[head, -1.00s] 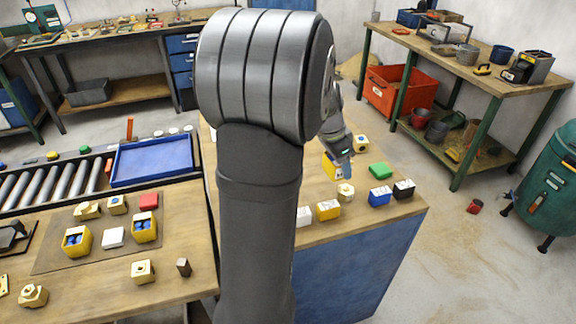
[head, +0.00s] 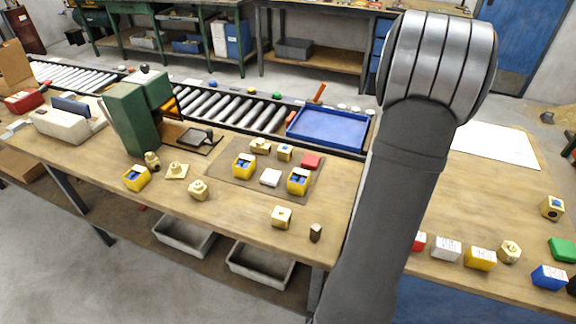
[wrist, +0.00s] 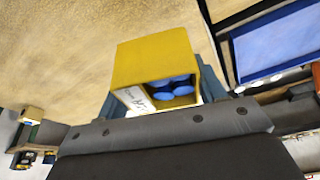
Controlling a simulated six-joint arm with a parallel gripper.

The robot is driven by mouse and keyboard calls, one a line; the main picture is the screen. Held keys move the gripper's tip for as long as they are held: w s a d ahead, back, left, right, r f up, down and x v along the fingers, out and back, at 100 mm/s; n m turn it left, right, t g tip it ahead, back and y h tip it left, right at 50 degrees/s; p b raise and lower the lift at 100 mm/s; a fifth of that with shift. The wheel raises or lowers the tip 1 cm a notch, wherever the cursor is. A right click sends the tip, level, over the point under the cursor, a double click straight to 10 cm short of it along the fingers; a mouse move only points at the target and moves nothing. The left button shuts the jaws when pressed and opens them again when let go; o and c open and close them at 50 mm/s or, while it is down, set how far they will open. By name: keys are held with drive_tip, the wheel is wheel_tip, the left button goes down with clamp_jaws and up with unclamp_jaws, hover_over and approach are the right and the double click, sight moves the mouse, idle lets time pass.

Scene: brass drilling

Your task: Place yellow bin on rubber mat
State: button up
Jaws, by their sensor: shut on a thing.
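My gripper (wrist: 165,82) is shut on a yellow bin (wrist: 150,58) in the wrist view. The bin's open side faces the camera and shows several blue round pieces and a white label. My gripper is out of sight in the head view, where my arm link fills the right of centre. The rubber mat (head: 268,162) lies on the left table. On it stand two yellow bins with blue contents, one at the left (head: 243,168) and one at the right (head: 298,183), with a white block (head: 270,178), a red block (head: 311,161) and brass parts (head: 260,146).
A blue tray (head: 328,130) lies behind the mat; it also shows in the wrist view (wrist: 280,42). A green machine (head: 135,115) stands left of the mat. Another yellow bin (head: 137,178) and brass parts (head: 198,190) lie left. Labelled blocks (head: 480,258) line the right table.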

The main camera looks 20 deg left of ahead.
drive_tip(key=a+f+n+y, duration=0.3)
drive_tip(key=a+n, duration=0.7)
drive_tip(key=a, duration=1.9)
drive_tip(key=s+a+n, duration=0.1)
drive_tip(key=a+n, duration=0.1)
drive_tip(key=a, duration=0.4)
drive_tip(key=s+a+f+n+g, duration=0.1)
drive_tip(key=s+a+n, duration=0.1)
drive_tip(key=a, duration=0.3)
drive_tip(key=s+a+n+g+y, duration=0.1)
drive_tip(key=s+a+n, duration=0.1)
drive_tip(key=a, duration=0.4)
drive_tip(key=shift+s+a+f+n, duration=0.25)
drive_tip(key=shift+a+n, duration=0.05)
drive_tip(key=shift+n, duration=0.2)
approach(220, 163)
drive_tip(key=shift+w+a+f, duration=0.25)
drive_tip(key=shift+a+f, duration=0.25)
drive_tip(key=shift+f, duration=0.25)
drive_tip(key=shift+a+f, duration=0.15)
drive_tip(key=shift+a, duration=0.1)
drive_tip(key=shift+s+f, duration=0.1)
drive_tip(key=shift+f, duration=1.85)
drive_tip(key=shift+f, duration=0.1)
